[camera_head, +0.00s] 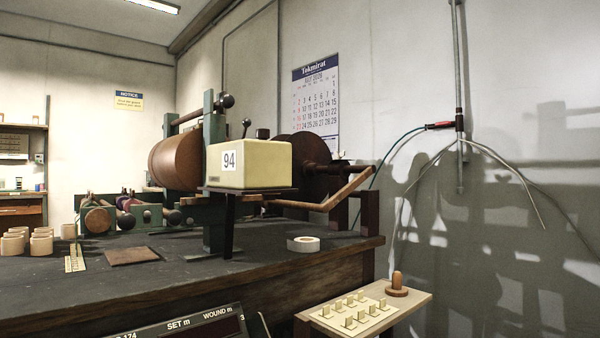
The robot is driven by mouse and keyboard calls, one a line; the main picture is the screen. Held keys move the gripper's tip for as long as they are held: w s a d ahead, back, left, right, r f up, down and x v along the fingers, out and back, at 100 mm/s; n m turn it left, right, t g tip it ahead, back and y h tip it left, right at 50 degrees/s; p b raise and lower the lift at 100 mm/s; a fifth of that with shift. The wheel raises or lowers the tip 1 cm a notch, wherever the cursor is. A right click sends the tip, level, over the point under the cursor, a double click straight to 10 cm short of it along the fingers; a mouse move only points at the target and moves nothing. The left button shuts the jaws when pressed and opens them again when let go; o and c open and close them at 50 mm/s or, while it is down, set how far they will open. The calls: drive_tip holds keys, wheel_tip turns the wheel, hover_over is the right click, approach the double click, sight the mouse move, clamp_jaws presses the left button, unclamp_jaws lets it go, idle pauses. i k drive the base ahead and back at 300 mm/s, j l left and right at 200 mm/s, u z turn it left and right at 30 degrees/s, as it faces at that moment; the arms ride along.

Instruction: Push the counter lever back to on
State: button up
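The counter (262,164) is a cream box with a white plate reading 94, mounted on a dark bracket above the bench. A short lever (246,129) with a small black ball knob stands up at its top, near the left end. I cannot tell from this view which setting the lever is at. A dark block (263,133) also shows on top of the box. My gripper is not in view.
A brown roll (176,159) on a green frame is left of the counter. A dark wheel (304,155) and wooden crank arm (335,193) are right of it. A small side table (372,314) stands front right.

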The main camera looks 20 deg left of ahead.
sight(246, 122)
drive_tip(key=u, duration=1.4)
